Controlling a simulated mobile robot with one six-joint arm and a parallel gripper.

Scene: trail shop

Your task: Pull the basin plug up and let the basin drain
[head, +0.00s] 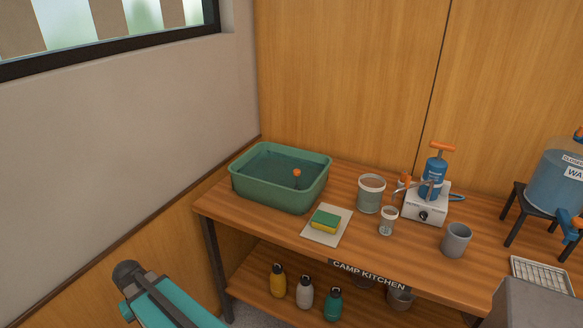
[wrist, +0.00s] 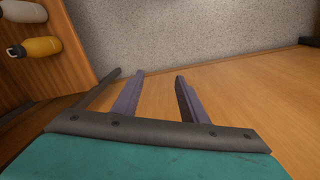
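A green basin (head: 262,193) stands at the left end of the wooden table in the head view, with dark water inside. A small orange knob (head: 297,172) shows in the basin, towards its right side; it looks like the top of the plug, and what lies below it is hard to make out. My gripper (wrist: 160,83) shows in the wrist view with its two fingers apart and nothing between them. It points at the floor and wood panel, away from the basin. In the head view only part of my arm shows, at the lower left, in front of the table.
Several bottles, including a yellow one (head: 278,281), stand on the lower shelf. A wall is at left.

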